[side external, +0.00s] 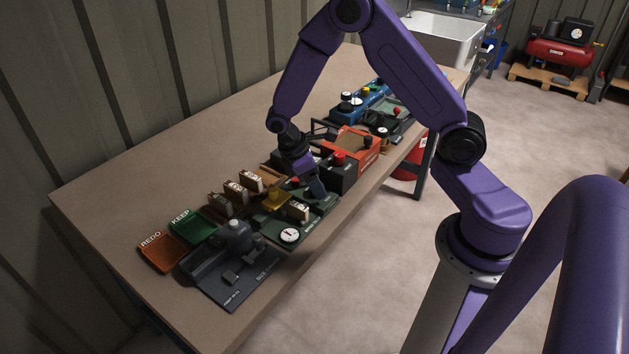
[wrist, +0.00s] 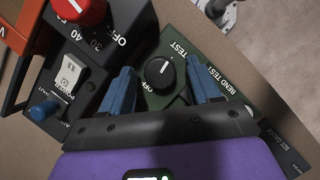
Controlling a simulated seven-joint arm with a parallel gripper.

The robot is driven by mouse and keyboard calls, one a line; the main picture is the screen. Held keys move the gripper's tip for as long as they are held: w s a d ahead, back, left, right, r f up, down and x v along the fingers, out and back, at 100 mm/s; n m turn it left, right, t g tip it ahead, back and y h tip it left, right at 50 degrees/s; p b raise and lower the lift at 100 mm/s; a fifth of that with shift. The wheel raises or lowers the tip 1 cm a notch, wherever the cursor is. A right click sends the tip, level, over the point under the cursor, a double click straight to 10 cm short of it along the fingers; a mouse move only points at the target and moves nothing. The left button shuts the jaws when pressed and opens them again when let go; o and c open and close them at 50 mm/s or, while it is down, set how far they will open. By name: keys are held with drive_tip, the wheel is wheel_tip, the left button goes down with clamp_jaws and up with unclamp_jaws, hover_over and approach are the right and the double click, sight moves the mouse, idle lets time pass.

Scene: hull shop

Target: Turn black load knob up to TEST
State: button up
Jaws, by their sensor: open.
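The black load knob (wrist: 160,73) sits on a dark green panel (wrist: 190,45) in the wrist view. It has a white pointer line. White lettering beside it reads OFF on one side and BEND TEST along the panel. My gripper (wrist: 163,78) is open, with one blue finger on each side of the knob in the picture. I cannot tell whether either finger touches it. In the side external view my gripper (side external: 312,184) is over the green panel (side external: 270,228), and the knob is hidden behind it.
A dark box with a red knob (wrist: 82,10), a white rocker switch (wrist: 67,75) and a blue knob (wrist: 43,108) stands close beside the panel. In the side view, a dial gauge (side external: 290,235) and a grey fixture (side external: 232,270) lie nearer the front left. Bare tabletop (side external: 150,180) lies behind.

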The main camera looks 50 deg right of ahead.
drive_tip(key=c, duration=1)
drive_tip(key=shift+m+g, duration=0.3)
drive_tip(key=shift+m, duration=0.3)
drive_tip(key=o, duration=1)
drive_tip(key=v, duration=1.7)
drive_tip(key=shift+r, duration=0.25)
